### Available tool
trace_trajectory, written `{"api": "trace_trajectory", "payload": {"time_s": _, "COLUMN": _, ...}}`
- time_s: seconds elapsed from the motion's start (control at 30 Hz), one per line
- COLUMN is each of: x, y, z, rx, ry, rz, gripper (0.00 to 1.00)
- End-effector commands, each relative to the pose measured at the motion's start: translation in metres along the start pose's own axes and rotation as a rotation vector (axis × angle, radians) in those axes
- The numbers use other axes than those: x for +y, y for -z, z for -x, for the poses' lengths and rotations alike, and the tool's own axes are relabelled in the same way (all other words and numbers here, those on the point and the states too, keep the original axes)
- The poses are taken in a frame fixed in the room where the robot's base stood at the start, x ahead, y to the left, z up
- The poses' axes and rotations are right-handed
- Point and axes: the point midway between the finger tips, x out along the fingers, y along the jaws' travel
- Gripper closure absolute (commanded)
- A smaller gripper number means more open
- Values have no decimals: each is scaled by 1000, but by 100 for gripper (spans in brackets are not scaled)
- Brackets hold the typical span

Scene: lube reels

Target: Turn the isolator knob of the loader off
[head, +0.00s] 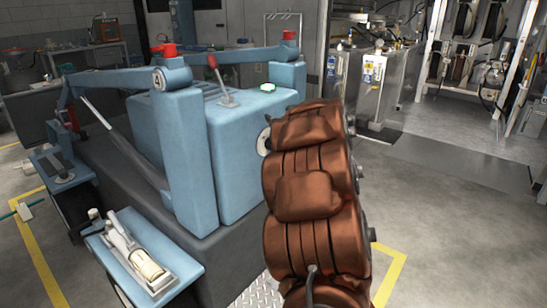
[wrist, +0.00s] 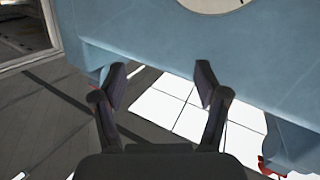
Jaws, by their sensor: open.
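The loader is a blue machine (head: 235,160) with two raised arms. A round pale plate (head: 264,141) is on its side, partly hidden by my brown arm. In the wrist view a round pale disc (wrist: 212,3) with a dark rim is cut off by the top edge, on a blue surface (wrist: 190,40). I cannot make out a knob on it. My gripper (wrist: 160,82) is open and empty, with its fingers below the disc in the picture and nothing between them. It is hidden behind my arm in the head view.
A tool lies on a blue ledge (head: 115,270) at the front left. Metal tanks (head: 370,80) stand behind. Open floor (head: 450,215) lies to the right.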

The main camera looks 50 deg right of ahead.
Motion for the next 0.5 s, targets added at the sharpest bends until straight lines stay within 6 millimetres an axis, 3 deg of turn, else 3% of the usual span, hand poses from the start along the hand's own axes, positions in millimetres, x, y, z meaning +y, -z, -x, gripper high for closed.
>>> {"api": "trace_trajectory", "payload": {"time_s": 0.03, "x": 5, "y": -27, "z": -1, "rx": 17, "ry": 40, "rz": -15, "gripper": 27}}
{"api": "trace_trajectory", "payload": {"time_s": 0.2, "x": 3, "y": -72, "z": 8, "rx": 84, "ry": 218, "rz": -73, "gripper": 27}}
{"api": "trace_trajectory", "payload": {"time_s": 0.4, "x": -2, "y": -111, "z": 30, "rx": 125, "ry": 377, "rz": -150, "gripper": 27}}
{"api": "trace_trajectory", "payload": {"time_s": 0.5, "x": -5, "y": -118, "z": 38, "rx": 137, "ry": 424, "rz": -169, "gripper": 27}}
